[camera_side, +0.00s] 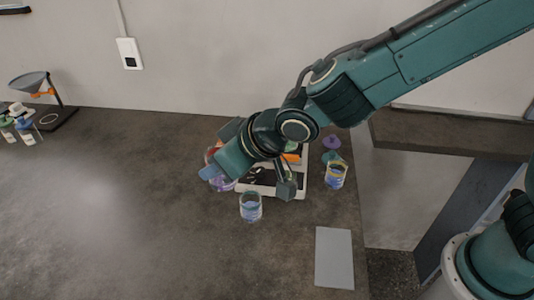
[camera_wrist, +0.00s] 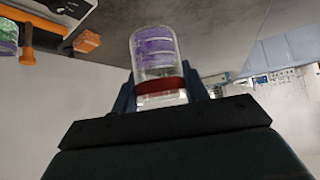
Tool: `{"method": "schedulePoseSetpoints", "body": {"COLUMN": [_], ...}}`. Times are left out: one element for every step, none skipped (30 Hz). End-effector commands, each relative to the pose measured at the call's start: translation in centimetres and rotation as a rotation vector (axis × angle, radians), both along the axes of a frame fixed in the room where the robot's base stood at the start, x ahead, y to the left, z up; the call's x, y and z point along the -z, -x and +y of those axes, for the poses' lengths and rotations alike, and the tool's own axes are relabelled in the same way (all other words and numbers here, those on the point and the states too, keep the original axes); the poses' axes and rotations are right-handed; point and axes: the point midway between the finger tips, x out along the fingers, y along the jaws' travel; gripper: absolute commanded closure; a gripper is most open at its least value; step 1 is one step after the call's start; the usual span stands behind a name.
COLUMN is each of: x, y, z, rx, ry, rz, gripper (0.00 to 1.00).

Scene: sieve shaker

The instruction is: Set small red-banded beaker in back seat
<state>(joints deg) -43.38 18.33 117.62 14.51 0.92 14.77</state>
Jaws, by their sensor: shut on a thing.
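The small red-banded beaker (camera_wrist: 154,50) is clear, with purple in it and a red band close to my fingers in the wrist view. My gripper (camera_wrist: 162,92) is shut on it, one finger on each side. In the side view my gripper (camera_side: 217,170) is just left of the shaker, and only bits of red and purple of the beaker (camera_side: 222,185) show around the fingers. The white and black sieve shaker (camera_side: 262,191) is partly covered by my arm. Its back seat is hidden, and I cannot tell whether the held beaker touches anything.
A beaker with blue contents (camera_side: 250,207) stands in front of the shaker. A yellow-banded beaker (camera_side: 335,176) stands to its right, near a purple item (camera_side: 332,142). A grey plate (camera_side: 334,258) lies front right. A funnel stand (camera_side: 40,90) and bottles are far left. The left-front table is clear.

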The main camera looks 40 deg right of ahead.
Motion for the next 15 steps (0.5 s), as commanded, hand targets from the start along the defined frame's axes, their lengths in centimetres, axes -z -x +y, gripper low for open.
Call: {"method": "schedulePoseSetpoints", "body": {"x": [0.0, 0.0, 0.0, 0.0, 0.1, 0.1, 0.1, 0.1, 0.1, 0.1, 0.0, -0.1, -0.2, -0.2, -0.4], "y": [-0.2, -0.3, -0.6, -0.8, -1.0, -1.5, -1.9, -2.3, -2.9, -3.4, -4.0, -4.7, -5.3, -5.9, -6.7], "z": [0.0, 0.0, 0.1, 0.1, 0.1, 0.2, 0.2, 0.2, 0.3, 0.3, 0.3, 0.2, 0.2, 0.1, -0.1], "rx": [-0.001, -0.001, -0.004, -0.006, -0.009, -0.014, -0.019, -0.024, -0.033, -0.041, -0.049, -0.062, -0.074, -0.084, -0.103], "ry": [-0.001, 0.0, 0.0, 0.0, 0.0, 0.0, -0.001, 0.0, -0.001, -0.001, -0.002, 0.0, -0.001, -0.001, -0.002], "rz": [-0.001, -0.001, -0.001, -0.001, -0.001, -0.001, -0.001, -0.001, -0.002, -0.002, 0.0, -0.001, -0.002, -0.002, -0.003], "gripper": [0.84, 0.84, 0.84, 0.84, 0.84, 0.84, 0.84, 0.84, 0.84, 0.84, 0.84, 0.84, 0.84, 0.84, 0.84]}}
